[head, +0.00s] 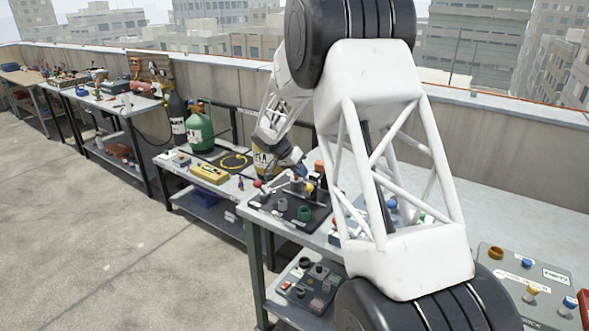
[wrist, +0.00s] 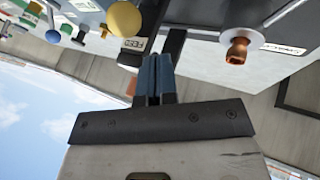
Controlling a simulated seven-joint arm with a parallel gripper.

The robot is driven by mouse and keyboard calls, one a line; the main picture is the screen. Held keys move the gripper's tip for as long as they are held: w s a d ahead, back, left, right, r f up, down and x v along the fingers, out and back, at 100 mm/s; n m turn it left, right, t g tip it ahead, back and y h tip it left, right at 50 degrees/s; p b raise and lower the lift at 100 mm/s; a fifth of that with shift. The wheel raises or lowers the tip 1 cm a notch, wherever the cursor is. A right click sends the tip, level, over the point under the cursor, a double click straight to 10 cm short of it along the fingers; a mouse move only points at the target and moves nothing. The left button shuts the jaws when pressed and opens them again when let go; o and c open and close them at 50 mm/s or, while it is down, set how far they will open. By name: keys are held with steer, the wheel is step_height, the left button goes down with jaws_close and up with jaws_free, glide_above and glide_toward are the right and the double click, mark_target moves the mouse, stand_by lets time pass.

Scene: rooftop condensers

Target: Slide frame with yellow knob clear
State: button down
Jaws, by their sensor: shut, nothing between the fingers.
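In the wrist view, a round yellow knob (wrist: 125,18) shows at the top, left of the fingers. A small white label (wrist: 133,45) lies just below it on a dark edge. The frame it belongs to is mostly out of view, and I cannot tell its outline. My gripper (wrist: 153,62) is shut and empty, its blue-grey fingertips together, just right of and below the knob in the picture. I cannot tell whether they touch anything.
In the wrist view, a copper fitting (wrist: 237,50) on a white disc stands to the right. In the head view, a dark tray (head: 290,222) with a green ring lies below my gripper. A green cylinder (head: 200,128) stands left. My arm hides part of the bench.

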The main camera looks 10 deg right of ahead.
steer(key=shift+s+d, duration=0.2)
steer(key=shift+s, duration=0.05)
steer(key=shift+d, duration=0.1)
steer(key=shift+s+d+f, duration=0.1)
steer(key=shift+s+d, duration=0.65)
steer(key=shift+s, duration=0.05)
steer(key=shift+w+a, duration=0.4)
steer(key=shift+w, duration=0.05)
glide_toward(310, 175)
steer(key=w+a, duration=0.4)
steer(key=shift+s+a+r, duration=0.15)
steer(key=shift+a+r, duration=0.1)
steer(key=shift+r, duration=0.15)
